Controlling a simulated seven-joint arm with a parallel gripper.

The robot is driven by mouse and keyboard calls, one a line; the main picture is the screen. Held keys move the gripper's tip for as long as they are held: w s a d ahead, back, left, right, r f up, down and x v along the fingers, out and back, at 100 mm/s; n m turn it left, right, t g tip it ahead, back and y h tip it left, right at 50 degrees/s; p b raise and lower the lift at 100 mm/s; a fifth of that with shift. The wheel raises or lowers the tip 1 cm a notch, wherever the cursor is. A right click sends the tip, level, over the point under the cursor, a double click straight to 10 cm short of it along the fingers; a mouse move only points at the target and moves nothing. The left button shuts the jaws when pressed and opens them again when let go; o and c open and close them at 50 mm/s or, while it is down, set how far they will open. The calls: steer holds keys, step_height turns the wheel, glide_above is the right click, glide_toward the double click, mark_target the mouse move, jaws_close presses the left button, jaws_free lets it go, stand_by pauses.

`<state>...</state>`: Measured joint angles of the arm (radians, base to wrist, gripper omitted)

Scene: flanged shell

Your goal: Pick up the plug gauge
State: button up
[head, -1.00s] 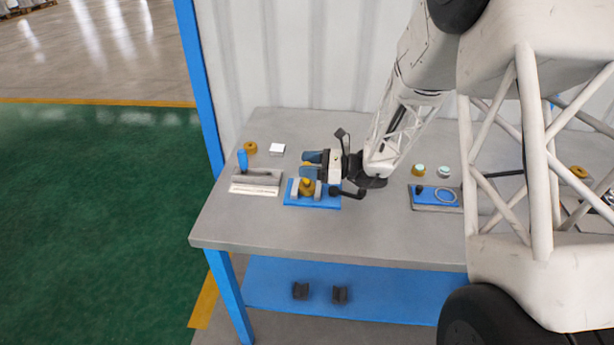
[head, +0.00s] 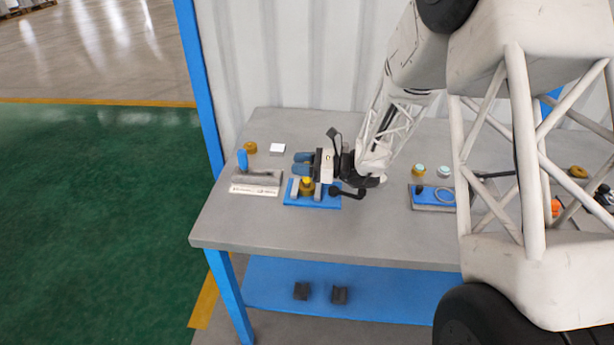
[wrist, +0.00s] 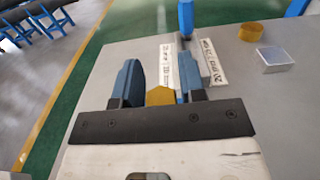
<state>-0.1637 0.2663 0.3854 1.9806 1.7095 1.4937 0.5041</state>
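The plug gauge appears to be the blue-handled piece (head: 242,160) standing upright in a grey holder at the left of the bench. Its blue handle (wrist: 186,18) also shows at the top of the wrist view, beyond my fingertips. Its lower part is hidden in the holder. My gripper (head: 303,163) has blue fingers pointing left, above a blue fixture and to the right of the gauge. In the wrist view my gripper (wrist: 163,75) is open, with a clear gap between its fingers and nothing gripped.
Below my gripper, a yellow part (head: 307,187) sits on the blue fixture (head: 327,203). A white label plate (head: 254,190) lies before the holder. The bench front is clear.

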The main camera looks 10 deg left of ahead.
jaws_close()
steer(key=shift+r, duration=0.1)
steer(key=shift+r, duration=0.65)
steer(key=s+d+r, duration=0.1)
steer(key=s+d, duration=0.2)
steer(key=s, duration=0.4)
steer(key=s+d+r, duration=0.2)
steer(key=s+d, duration=0.1)
steer(key=s, duration=0.4)
steer(key=shift+s+r, duration=0.25)
steer(key=shift+s, duration=0.1)
